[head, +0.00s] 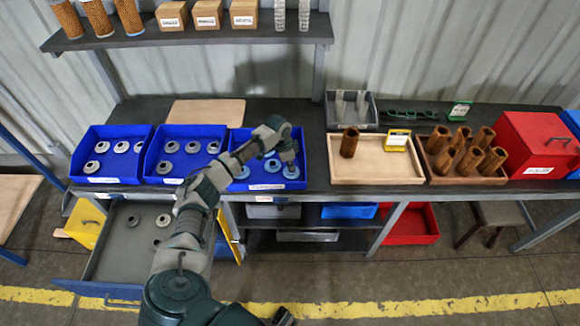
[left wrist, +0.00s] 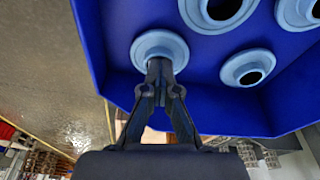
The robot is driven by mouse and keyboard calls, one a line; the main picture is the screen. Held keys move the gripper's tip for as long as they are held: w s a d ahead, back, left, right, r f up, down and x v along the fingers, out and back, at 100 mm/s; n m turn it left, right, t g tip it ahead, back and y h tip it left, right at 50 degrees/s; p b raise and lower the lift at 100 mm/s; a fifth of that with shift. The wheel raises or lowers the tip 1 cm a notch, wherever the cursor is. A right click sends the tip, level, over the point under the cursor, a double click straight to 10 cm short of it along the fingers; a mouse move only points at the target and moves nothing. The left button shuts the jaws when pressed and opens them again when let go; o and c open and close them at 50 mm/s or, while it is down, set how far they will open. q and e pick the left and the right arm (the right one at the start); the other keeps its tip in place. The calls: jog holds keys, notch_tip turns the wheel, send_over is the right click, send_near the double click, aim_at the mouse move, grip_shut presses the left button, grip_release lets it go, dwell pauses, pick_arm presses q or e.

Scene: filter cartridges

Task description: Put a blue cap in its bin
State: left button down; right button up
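Light blue caps (head: 265,187) lie in the right-hand of three blue bins (head: 237,139). My left gripper (head: 289,156) reaches down into that bin from above. In the left wrist view its fingertips (left wrist: 161,68) are drawn together on the middle of one blue cap (left wrist: 153,43), near the bin's wall. The fingers hide the centre of this cap, and I cannot tell whether it is clear of the floor. Other blue caps (left wrist: 248,68) lie beside it with dark centre holes.
The other two blue bins (head: 88,140) hold grey caps. An open drawer (head: 121,246) below holds several more round caps. A wooden tray (head: 376,172) with a brown cylinder (head: 349,142) stands to the right. A shelf (head: 200,37) with boxes hangs behind.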

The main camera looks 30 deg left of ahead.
aim_at(291, 173)
pick_arm(q)
jog(key=shift+s+d+f, duration=0.15)
jog(key=shift+s+f, duration=0.2)
jog(key=shift+f, duration=0.35)
jog(key=shift+s+d+f, duration=0.15)
jog(key=shift+s+f, duration=0.15)
jog(key=shift+f, duration=0.4)
pick_arm(e)
jog(key=shift+s+f, duration=0.1)
jog(key=shift+f, duration=0.1)
pick_arm(q)
jog(key=c, duration=1.2)
grip_release()
jog(key=shift+c, duration=0.2)
jog(key=shift+w+a+f+g, duration=0.1)
jog(key=shift+w+f+g, duration=0.2)
jog(key=shift+w+f, duration=0.2)
jog(key=shift+w+a, duration=0.25)
jog(key=shift+s+a+r, duration=0.1)
jog(key=shift+r, duration=0.3)
notch_tip(291, 173, up, 11)
jog(key=a, duration=0.2)
jog(key=shift+s, duration=0.35)
pick_arm(e)
jog(key=shift+w+a+r, duration=0.1)
jog(key=shift+w, duration=0.25)
